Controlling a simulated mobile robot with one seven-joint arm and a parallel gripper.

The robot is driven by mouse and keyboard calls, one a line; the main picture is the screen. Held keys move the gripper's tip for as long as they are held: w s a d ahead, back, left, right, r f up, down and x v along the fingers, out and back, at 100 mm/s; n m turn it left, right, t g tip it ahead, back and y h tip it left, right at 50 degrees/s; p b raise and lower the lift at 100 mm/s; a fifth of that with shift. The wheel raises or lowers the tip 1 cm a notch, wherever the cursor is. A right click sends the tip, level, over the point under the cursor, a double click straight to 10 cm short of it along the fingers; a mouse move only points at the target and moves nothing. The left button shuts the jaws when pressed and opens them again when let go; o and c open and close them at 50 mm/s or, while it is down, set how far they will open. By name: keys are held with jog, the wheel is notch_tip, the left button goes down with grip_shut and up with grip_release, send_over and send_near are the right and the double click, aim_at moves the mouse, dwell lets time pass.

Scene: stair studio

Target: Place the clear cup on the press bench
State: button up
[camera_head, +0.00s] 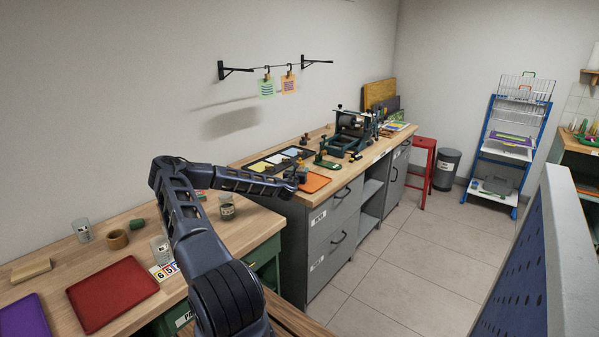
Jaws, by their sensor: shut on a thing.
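My gripper (298,179) is at the end of my outstretched arm, over the near end of the press bench (331,187), beside the orange tray (314,182). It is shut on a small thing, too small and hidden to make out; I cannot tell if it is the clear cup. On the nearer wooden bench (120,261) stand clear cups: one at the back left (82,231), one beside my arm (160,249), and one with dark contents (227,207) beyond my arm.
The press bench holds a dark tray of coloured cards (279,160), a green tool (326,161) and a green press (352,132). A red stool (424,145) stands beyond.

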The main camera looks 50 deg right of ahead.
jog(key=shift+f, duration=0.2)
jog(key=o, duration=1.1)
jog(key=v, duration=1.1)
jog(key=shift+w, duration=0.1)
